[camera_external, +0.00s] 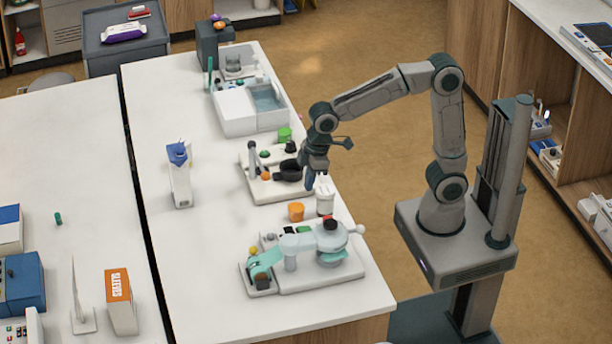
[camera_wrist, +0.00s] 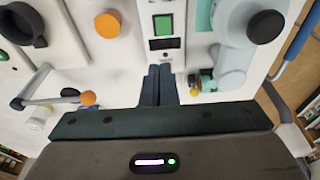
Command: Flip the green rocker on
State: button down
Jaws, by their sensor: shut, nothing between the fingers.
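The green rocker (camera_wrist: 163,25) sits in a pale panel at the top middle of the wrist view, with a small dark window (camera_wrist: 161,44) just below it. In the external view a small green patch (camera_external: 305,230) on the white teal-armed device appears to be the same rocker. My gripper (camera_wrist: 160,70) is shut and empty; its fingertips show just below the panel in the wrist picture, apart from the rocker. I cannot tell which way the rocker is tipped.
A board with a black bowl (camera_external: 289,170) lies beside my gripper. The table's left part is mostly clear.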

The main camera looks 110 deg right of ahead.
aim_at(299, 227)
jog(key=shift+r, duration=0.1)
dwell(0.3)
jog(key=w+f, duration=0.1)
jog(key=f, duration=0.3)
jog(key=w+f, duration=0.1)
jog(key=f, duration=0.4)
jog(key=f+p, duration=0.1)
jog(key=f, duration=0.3)
jog(key=shift+w+f, duration=0.4)
jog(key=shift+p, duration=0.3)
jog(key=shift+w+f+g+p, duration=0.15)
jog(key=shift+g+p, duration=0.15)
jog(key=shift+g, duration=0.1)
jog(key=shift+f, duration=0.15)
